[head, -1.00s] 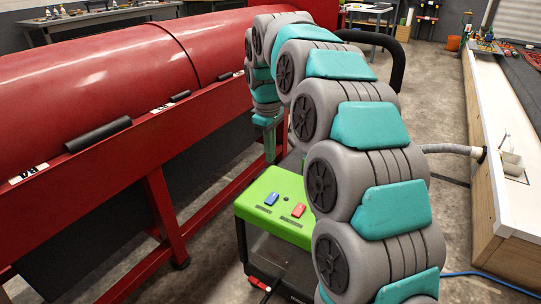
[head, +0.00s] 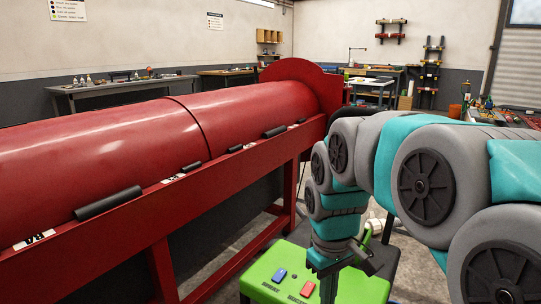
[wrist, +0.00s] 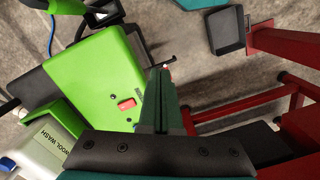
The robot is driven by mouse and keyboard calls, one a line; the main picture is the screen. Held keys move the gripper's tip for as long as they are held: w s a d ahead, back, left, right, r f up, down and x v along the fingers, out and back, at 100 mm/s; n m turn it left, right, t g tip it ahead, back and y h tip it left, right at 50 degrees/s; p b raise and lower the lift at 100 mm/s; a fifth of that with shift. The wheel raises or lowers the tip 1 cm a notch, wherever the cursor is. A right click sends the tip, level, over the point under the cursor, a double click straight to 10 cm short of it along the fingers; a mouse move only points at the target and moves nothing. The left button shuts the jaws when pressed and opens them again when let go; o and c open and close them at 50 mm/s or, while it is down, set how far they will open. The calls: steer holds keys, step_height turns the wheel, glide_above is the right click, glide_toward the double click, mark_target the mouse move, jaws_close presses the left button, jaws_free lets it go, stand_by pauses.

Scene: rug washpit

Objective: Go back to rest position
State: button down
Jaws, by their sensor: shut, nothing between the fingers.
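My gripper (head: 328,290) hangs pointing down over the front right of the green machine (head: 268,262) in the head view. Its teal fingers are together with nothing between them. The fingers also show in the wrist view (wrist: 164,85), beside the green machine's top (wrist: 92,75). My arm arches in from the right of the head view. A blue button (head: 280,275) and a red button (head: 307,289) are on the machine's top, left of the fingers. The red button (wrist: 127,104) also shows in the wrist view, apart from the fingers.
A long red drum (head: 110,140) on a red frame (head: 165,225) stands at left. Workbenches (head: 130,92) line the back wall. A white bottle marked Wool Wash (wrist: 35,150) and a dark tray (wrist: 228,32) show in the wrist view. Bare floor lies between machine and frame.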

steer(key=s+d+f+m, duration=0.2)
steer(key=s+f+m, duration=0.1)
steer(key=s, duration=0.7)
steer(key=s+d+f+m+g, duration=0.1)
steer(key=s+f, duration=0.3)
steer(key=s, duration=0.6)
steer(key=shift+s+d+f+m, duration=0.15)
steer(key=shift+d+m, duration=0.5)
steer(key=shift+m, duration=0.25)
